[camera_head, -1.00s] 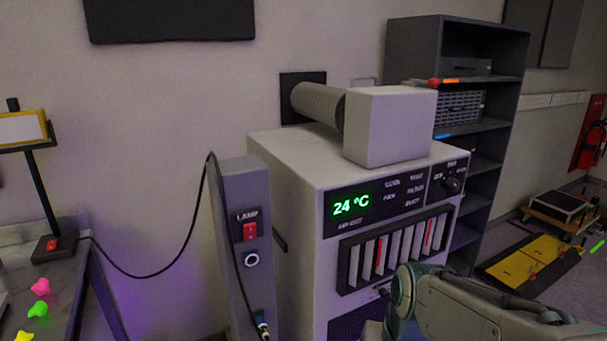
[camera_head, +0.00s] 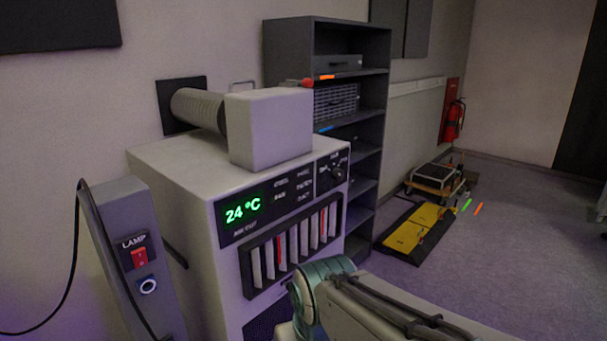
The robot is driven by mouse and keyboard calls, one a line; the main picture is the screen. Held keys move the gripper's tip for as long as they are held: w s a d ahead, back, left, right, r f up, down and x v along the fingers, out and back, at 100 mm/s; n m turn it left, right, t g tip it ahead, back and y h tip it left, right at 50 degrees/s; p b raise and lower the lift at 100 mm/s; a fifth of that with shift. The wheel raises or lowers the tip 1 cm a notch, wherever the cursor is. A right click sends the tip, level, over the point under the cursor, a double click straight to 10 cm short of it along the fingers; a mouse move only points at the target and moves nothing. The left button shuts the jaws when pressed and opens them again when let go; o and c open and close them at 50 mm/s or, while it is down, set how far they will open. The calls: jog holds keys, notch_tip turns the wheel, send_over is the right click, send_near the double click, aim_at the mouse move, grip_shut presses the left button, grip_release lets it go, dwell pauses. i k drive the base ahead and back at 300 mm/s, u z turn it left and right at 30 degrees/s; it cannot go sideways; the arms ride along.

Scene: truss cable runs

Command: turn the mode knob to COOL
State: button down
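The air-conditioning unit (camera_head: 185,215) is a pale box with a dark panel on its upper front. Its green display (camera_head: 243,210) reads 24 °C. The mode knob (camera_head: 337,174) is a small dark round knob at the panel's right end, with tiny labels around it that I cannot read clearly. Which way the knob points is too small to tell. My arm reaches in from the lower right, below and in front of the vent slats. My gripper's fingers are not visible, and nothing of mine shows touching the knob.
A white block with a duct (camera_head: 270,128) sits on the unit. A grey post with a red LAMP switch (camera_head: 139,257) stands at left. A dark shelf (camera_head: 295,50) stands behind. A yellow-black mat (camera_head: 412,232) and a low cart (camera_head: 436,180) lie right. Open floor extends at right.

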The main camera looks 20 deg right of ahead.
aim_at(336, 175)
jog(key=k, duration=0.65)
jog(key=z, duration=0.6)
jog(key=i, duration=0.5)
jog(key=z, duration=0.45)
jog(key=i, duration=1.2)
jog(key=u, duration=0.75)
